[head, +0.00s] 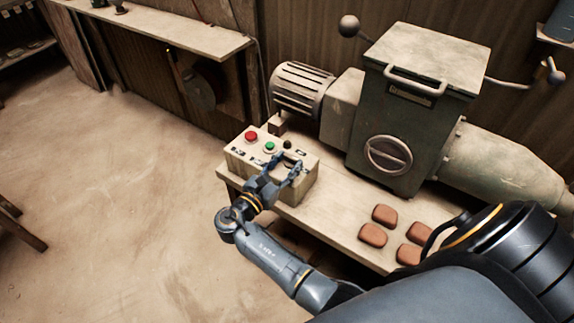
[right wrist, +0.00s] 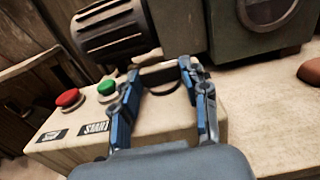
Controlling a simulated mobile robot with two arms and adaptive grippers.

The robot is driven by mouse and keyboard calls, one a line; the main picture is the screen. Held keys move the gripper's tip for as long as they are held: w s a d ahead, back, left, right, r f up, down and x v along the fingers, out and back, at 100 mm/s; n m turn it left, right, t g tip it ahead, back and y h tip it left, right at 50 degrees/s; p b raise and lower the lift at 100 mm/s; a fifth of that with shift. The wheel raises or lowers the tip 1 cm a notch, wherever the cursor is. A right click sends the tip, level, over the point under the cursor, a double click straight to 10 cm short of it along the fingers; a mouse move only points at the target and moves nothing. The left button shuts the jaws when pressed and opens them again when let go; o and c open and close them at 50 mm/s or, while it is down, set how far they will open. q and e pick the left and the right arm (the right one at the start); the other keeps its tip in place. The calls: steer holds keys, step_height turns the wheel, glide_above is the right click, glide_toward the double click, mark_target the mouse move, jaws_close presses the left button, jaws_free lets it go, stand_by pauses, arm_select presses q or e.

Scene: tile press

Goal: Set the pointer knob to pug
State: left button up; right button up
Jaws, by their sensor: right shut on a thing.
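The cream control box (head: 240,155) stands at the left end of the bench. My right gripper (head: 284,165) reaches over its top at the right part of the panel. In the right wrist view its two blue fingers (right wrist: 160,72) are around a dark round knob (right wrist: 160,80), and it is shut on this knob. The fingers hide part of the knob, and I cannot read which way its pointer faces. The small labels around it are too small or hidden to read. My left gripper is not in view.
A red button (head: 251,136) and a green button (head: 270,146) sit left of the knob; the green one's label reads START. A small black part (head: 287,144) rises behind. The green machine (head: 410,110) stands behind, and several brown tiles (head: 385,214) lie on the bench.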

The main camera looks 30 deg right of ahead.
mark_target(286, 169)
stand_by(0.4)
steer(key=o, duration=1.1)
steer(key=shift+o, duration=0.2)
steer(key=shift+r, duration=0.3)
step_height(286, 169, up, 10)
steer(key=shift+f, duration=0.25)
